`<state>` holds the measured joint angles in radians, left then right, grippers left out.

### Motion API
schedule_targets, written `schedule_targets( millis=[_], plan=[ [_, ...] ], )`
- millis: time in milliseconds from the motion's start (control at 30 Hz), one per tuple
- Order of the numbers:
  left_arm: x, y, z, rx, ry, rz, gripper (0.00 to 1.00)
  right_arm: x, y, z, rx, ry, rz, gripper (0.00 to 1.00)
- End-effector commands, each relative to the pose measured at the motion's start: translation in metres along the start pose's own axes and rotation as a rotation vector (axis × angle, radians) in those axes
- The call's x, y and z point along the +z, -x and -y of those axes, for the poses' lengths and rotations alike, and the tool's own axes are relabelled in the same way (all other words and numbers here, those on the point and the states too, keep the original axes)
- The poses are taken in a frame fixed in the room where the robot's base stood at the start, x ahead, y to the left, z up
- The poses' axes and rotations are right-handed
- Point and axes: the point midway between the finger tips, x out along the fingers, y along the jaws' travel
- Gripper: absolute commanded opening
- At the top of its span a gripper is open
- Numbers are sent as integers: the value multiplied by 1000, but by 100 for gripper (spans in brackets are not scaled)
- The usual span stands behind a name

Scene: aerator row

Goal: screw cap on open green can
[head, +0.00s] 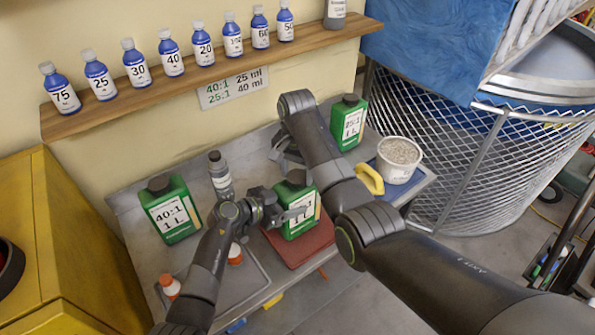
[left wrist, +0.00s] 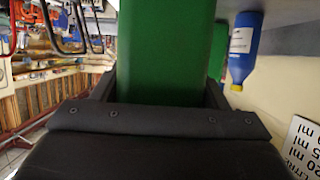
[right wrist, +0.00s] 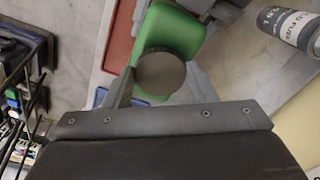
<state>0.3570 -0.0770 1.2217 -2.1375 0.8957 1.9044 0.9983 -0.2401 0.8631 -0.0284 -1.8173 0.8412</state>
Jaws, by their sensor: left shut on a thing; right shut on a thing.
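The green can (head: 300,222) with a white label stands upright on a red mat (head: 318,245) in the head view. My left gripper (head: 284,212) is shut on its body; the can fills the space between the fingers in the left wrist view (left wrist: 165,50). A dark round cap (right wrist: 160,73) is between the fingers of my right gripper (right wrist: 160,88), over the can's top (right wrist: 177,28). In the head view my right gripper (head: 284,155) is partly hidden behind its own arm. I cannot tell whether the cap is seated on the neck.
A green can (head: 172,217) marked 40:1 stands left and another (head: 348,122) at the back right. A grey bottle (head: 221,176) stands close behind my left gripper. A white bucket (head: 398,160) is at the right. Blue bottles (head: 170,58) line the wall shelf (head: 130,105).

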Motion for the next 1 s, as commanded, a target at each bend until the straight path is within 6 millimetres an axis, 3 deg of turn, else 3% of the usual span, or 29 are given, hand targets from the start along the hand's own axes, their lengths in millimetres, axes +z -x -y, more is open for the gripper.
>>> schedule_targets(
  millis=[1000],
  plan=[
    [1,0,0,0,-2,2,4,-5,1,2,-9,-1610,-6,30]
  ],
)
